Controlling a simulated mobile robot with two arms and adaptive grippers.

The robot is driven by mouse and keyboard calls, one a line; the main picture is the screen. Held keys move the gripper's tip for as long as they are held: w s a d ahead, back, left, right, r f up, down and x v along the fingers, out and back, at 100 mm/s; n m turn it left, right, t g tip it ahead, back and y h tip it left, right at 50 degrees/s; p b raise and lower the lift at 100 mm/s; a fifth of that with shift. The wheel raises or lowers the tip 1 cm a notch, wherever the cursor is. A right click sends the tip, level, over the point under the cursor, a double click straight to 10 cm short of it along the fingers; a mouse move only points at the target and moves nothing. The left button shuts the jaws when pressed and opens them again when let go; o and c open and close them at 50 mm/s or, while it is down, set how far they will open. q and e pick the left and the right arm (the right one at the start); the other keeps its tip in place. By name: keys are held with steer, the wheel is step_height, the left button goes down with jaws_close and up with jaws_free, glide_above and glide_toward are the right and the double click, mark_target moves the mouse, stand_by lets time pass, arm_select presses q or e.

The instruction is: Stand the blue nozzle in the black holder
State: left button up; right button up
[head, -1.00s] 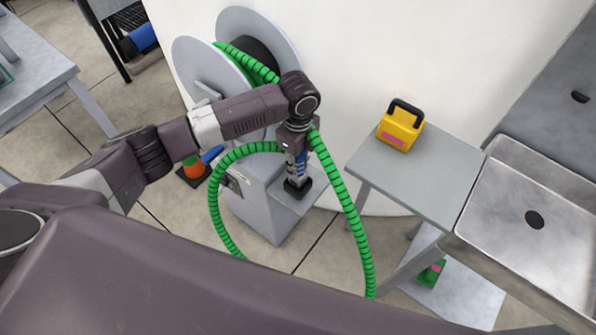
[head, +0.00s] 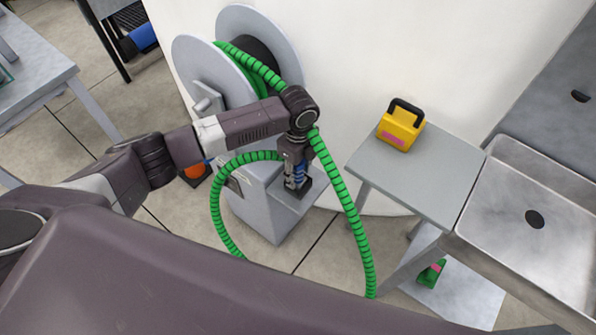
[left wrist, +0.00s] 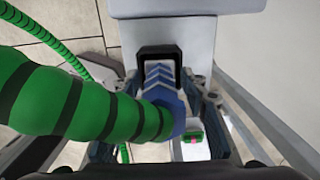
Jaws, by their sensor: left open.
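The blue nozzle (left wrist: 163,96) is on the end of the thick green hose (left wrist: 75,100). In the left wrist view its striped front end lies within the outline of the black holder (left wrist: 172,52). I cannot tell how deep it sits. In the head view the nozzle (head: 301,170) looks roughly upright at the holder (head: 306,184), on the ledge of the grey reel stand. My left gripper (head: 297,178) is open around the nozzle, with a finger on each side in the left wrist view (left wrist: 163,130). The fingers partly hide nozzle and holder in the head view. My right gripper is not seen.
The hose loops from the reel (head: 205,70) down past both sides of my left gripper. A grey table (head: 440,175) with a yellow case (head: 400,128) stands right, beside a metal sink (head: 530,190). An orange object (head: 196,170) stands on the floor left of the stand.

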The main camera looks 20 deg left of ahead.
arm_select(q)
steer(key=shift+r, duration=0.1)
step_height(320, 180, up, 12)
steer(key=shift+r, duration=0.1)
stand_by(0.4)
